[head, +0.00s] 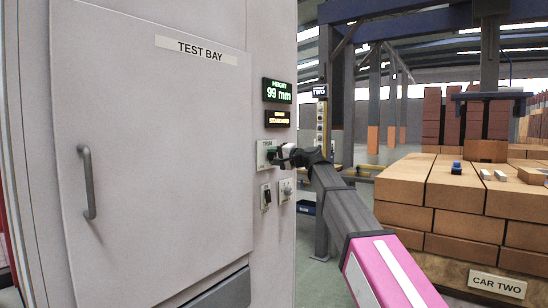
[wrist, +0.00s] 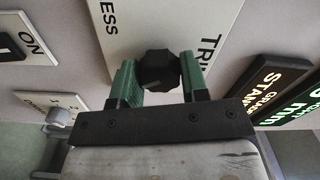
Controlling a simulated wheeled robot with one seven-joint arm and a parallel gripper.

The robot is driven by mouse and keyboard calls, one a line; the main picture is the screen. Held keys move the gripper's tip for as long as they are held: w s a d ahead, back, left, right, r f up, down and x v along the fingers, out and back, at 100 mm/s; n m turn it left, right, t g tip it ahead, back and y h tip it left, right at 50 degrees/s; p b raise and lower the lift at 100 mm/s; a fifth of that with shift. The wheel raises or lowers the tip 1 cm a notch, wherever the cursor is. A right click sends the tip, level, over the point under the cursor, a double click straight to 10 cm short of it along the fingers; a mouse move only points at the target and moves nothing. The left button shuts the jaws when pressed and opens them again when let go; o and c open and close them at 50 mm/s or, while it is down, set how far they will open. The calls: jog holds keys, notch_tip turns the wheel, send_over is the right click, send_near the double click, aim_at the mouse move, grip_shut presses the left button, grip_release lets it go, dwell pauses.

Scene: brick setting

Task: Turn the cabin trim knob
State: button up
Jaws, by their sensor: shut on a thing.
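The cabin trim knob (wrist: 158,69) is black and faceted, on a white plate (wrist: 150,30) lettered "TRI" and "ESS" in the wrist view; the rest of the lettering is hidden or cut off. My gripper (wrist: 158,78) has its green fingers on either side of the knob, shut on it. In the head view my gripper (head: 279,155) is at the plate (head: 263,147) on the cabinet's right part, and it covers the knob there. The way the knob points cannot be told.
Below the knob are a black switch (head: 266,197) and a small dial (head: 286,190). The "TEST BAY" door (head: 150,170) is shut. Stacked bricks (head: 470,210) stand at right.

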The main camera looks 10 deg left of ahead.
jog(key=o, duration=0.9)
jog(key=shift+o, duration=0.2)
jog(key=v, duration=1)
jog(key=shift+s+d, duration=0.2)
jog(key=shift+d, duration=0.15)
jog(key=shift+f, duration=0.1)
jog(key=s+d+f+g+h, duration=0.1)
jog(key=d+f+h, duration=0.3)
jog(key=f, duration=0.8)
jog(key=d+f+h, duration=0.2)
jog(key=d+f, duration=0.4)
jog(key=f, duration=0.6)
jog(key=s+d+f+g+h, duration=0.1)
jog(key=d+f+h, duration=0.3)
jog(key=f, duration=0.8)
jog(key=s+d+f+g+h, duration=0.1)
jog(key=s+d+f+h, duration=0.1)
jog(key=s+d+f, duration=0.4)
jog(key=s+d+f+n+g+h, duration=0.1)
jog(key=s+d+f+g+h, duration=0.1)
jog(key=s+d+f, duration=0.4)
jog(key=s+d+f+g+h, duration=0.1)
jog(key=s+d+f, duration=0.5)
jog(key=f, duration=0.8)
jog(key=d+h, duration=0.1)
jog(key=d, duration=0.1)
jog(key=shift+s+d+f+n+g+h, duration=0.3)
jog(key=shift+s+g, duration=0.05)
jog(key=shift+g, duration=0.05)
